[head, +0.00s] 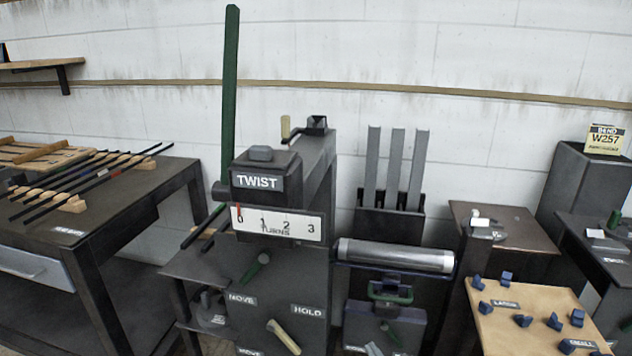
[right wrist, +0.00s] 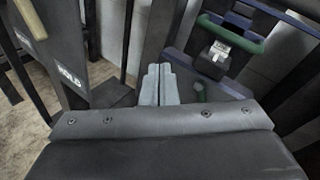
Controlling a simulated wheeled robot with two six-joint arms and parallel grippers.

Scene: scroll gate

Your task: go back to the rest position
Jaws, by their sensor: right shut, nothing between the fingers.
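My right gripper (head: 373,349) shows only as small pale fingertips at the bottom edge of the head view, in front of the dark stand with the green bar handle. In the right wrist view its two grey fingers (right wrist: 159,85) are pressed together with nothing between them. They look apart from the green handle (right wrist: 232,34). The dark TWIST machine (head: 257,182) stands left of the gripper, with a dial strip (head: 276,223) whose red pointer is by 0. My left gripper is in neither view.
A cream lever (head: 284,337) by the HOLD label is close left of my right gripper. A metal roller (head: 396,256) lies above it. A bench with rods (head: 150,215) is at left. A tan board (head: 535,318) with blue pieces is at right.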

